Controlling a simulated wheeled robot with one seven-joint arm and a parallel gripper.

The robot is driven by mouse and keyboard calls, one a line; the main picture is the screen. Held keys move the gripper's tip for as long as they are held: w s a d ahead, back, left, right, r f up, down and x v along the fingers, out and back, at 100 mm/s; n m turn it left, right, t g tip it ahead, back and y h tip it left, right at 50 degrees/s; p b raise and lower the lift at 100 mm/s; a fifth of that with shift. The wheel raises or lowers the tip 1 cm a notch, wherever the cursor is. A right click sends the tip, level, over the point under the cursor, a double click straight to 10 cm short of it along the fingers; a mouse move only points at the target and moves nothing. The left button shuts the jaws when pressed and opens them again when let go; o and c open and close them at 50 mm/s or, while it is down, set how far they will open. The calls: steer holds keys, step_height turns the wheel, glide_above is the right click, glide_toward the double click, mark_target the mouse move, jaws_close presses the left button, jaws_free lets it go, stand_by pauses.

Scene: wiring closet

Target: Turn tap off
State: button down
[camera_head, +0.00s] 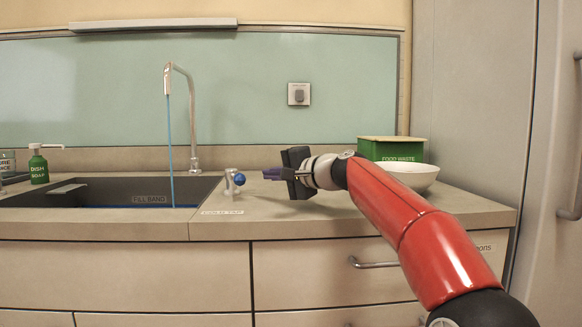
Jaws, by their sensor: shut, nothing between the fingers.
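The tall metal spout (192,115) stands behind the sink at left. A thin blue stream of water (170,150) runs from it down into the dark sink (95,190). A small gap shows between the fingertips and the knob in the picture.
A green food waste box (391,149) and a white bowl (411,176) stand on the counter at right, partly behind my arm. A green dish soap bottle (38,165) stands left of the sink. The counter (270,212) around my gripper is clear. A drawer handle (372,263) juts out below.

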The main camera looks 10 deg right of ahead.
mark_target(235, 177)
steer(key=shift+a+f, duration=0.15)
steer(key=shift+a, duration=0.75)
steer(key=shift+a+f, duration=0.15)
steer(key=shift+a, duration=0.75)
